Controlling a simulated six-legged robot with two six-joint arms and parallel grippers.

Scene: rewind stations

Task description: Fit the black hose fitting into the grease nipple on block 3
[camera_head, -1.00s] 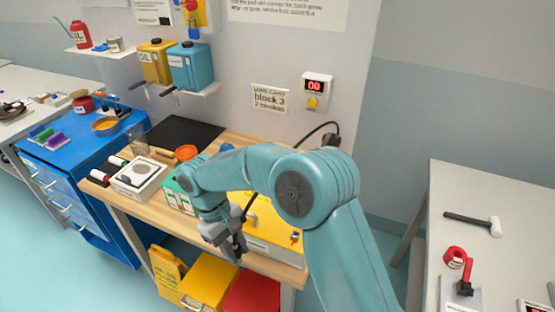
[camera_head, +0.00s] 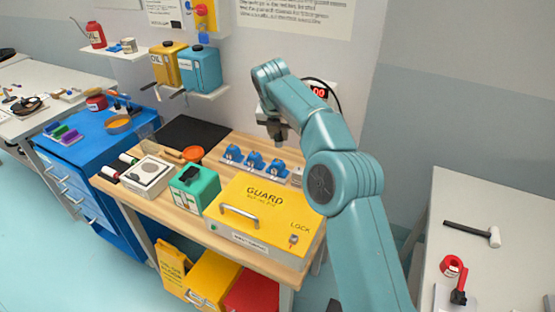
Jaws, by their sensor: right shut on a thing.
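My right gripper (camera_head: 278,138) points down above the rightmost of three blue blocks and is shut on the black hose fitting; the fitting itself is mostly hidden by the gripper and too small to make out. The black hose (camera_head: 328,87) loops behind my right arm near the wall. The blue blocks stand in a row at the back of the bench: left block (camera_head: 232,153), middle block (camera_head: 254,160), right block (camera_head: 277,168). Their numbers and grease nipples are too small to read. A clear gap shows between gripper and right block. My left gripper is not in view.
A yellow guard box (camera_head: 262,205) with a handle fills the bench's front right. A green box (camera_head: 195,187) and a white box (camera_head: 147,172) stand left of it. A red display (camera_head: 319,91) on the wall is partly behind my arm.

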